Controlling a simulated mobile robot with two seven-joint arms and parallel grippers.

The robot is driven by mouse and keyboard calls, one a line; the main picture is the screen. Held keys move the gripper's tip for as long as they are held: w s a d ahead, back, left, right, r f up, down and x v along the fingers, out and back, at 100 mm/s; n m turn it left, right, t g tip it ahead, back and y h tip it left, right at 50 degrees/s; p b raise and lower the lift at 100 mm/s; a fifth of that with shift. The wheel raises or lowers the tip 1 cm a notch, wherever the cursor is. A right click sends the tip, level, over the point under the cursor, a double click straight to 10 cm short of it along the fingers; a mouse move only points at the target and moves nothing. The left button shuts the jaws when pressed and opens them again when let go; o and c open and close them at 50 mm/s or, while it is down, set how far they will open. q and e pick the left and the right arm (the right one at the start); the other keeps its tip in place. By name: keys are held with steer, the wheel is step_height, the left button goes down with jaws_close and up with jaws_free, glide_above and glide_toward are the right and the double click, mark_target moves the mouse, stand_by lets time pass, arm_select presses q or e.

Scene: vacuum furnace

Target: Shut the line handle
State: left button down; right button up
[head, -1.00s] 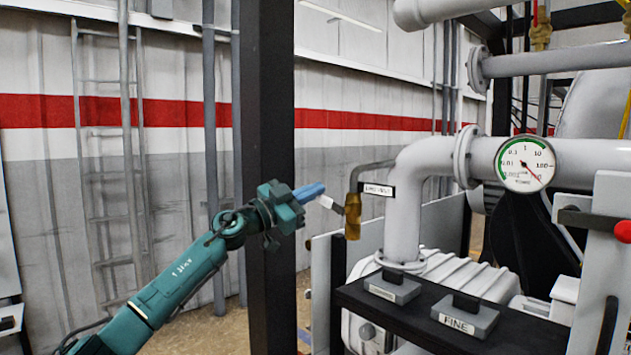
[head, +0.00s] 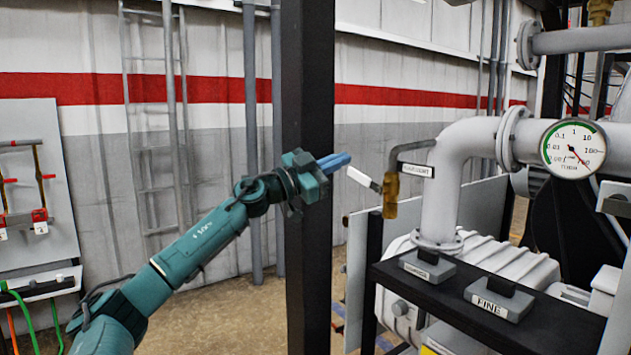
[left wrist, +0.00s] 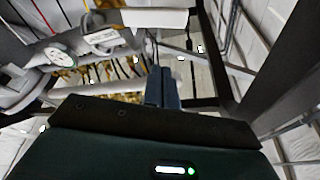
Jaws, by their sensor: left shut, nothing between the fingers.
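The line handle (head: 362,178) is a white lever on a brass valve (head: 391,192), which hangs from a bent grey pipe beside a small label. The lever slants up and to the left from the valve. My left gripper (head: 346,159) has its blue fingers shut and empty, with the tips just above the lever's free end. I cannot tell whether they touch. In the left wrist view the shut fingers (left wrist: 162,86) point ahead, and a white bar (left wrist: 155,18) beyond them may be the handle. My right gripper is not in view.
A black post (head: 308,240) stands right behind my left gripper. A round gauge (head: 573,149) sits on the large pipe at the right. Below it, a black shelf (head: 450,294) carries blocks, one marked FINE. A panel (head: 38,190) with hoses stands at the left.

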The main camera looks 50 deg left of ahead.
arm_select(q)
steer(key=shift+d+b+v, duration=0.2)
steer(key=shift+b+v, duration=0.4)
steer(key=shift+v, duration=0.8)
steer(key=shift+d+b+v, duration=0.2)
steer(key=shift+b+v, duration=0.35)
steer(key=shift+v, duration=0.9)
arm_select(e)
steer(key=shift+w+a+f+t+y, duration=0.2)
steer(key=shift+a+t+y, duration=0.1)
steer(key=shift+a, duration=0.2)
arm_select(q)
steer(key=shift+s, duration=0.1)
